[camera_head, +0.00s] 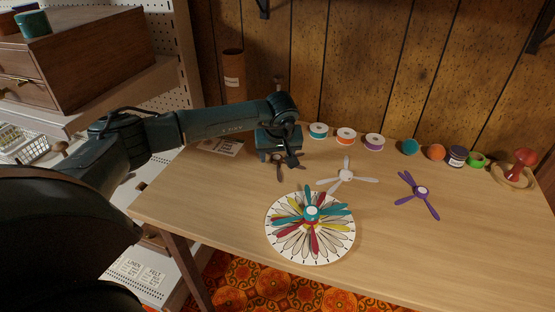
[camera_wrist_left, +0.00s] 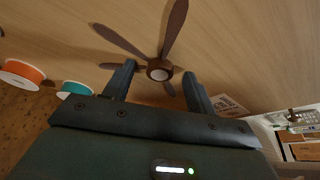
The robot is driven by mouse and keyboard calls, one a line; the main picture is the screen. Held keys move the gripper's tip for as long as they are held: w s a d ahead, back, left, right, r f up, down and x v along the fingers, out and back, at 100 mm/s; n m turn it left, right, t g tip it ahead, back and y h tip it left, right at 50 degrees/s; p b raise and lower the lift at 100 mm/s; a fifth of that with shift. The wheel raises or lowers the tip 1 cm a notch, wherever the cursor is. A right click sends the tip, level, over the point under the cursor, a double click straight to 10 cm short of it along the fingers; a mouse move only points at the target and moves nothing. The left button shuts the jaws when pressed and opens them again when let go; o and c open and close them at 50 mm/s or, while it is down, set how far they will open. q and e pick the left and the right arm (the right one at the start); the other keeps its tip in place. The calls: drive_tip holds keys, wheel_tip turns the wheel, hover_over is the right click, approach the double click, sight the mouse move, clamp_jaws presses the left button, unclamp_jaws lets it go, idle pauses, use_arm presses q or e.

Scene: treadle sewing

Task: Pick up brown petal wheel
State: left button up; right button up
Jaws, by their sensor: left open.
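The brown petal wheel (camera_wrist_left: 158,70) lies on the wooden table, with a round hub and long brown petals spreading outward. In the head view only a small part of the brown petal wheel (camera_head: 279,170) shows below my left gripper. My left gripper (camera_head: 288,160) points down over it. In the left wrist view my left gripper (camera_wrist_left: 155,75) is open, with one finger on each side of the hub. I cannot tell whether the fingers touch the wheel. My right gripper is not in view.
A round white disc (camera_head: 275,244) with coloured petal wheels stacked on it lies at the front. A white wheel (camera_head: 347,175) and a purple wheel (camera_head: 420,191) lie to the right. Several spools (camera_head: 346,137) line the table's back edge. The table's right front is clear.

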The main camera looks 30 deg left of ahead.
sight(277, 160)
use_arm(q)
drive_tip(key=shift+c, duration=0.3)
drive_tip(key=c, duration=1)
wheel_tip(277, 160, up, 12)
drive_tip(key=p, duration=0.2)
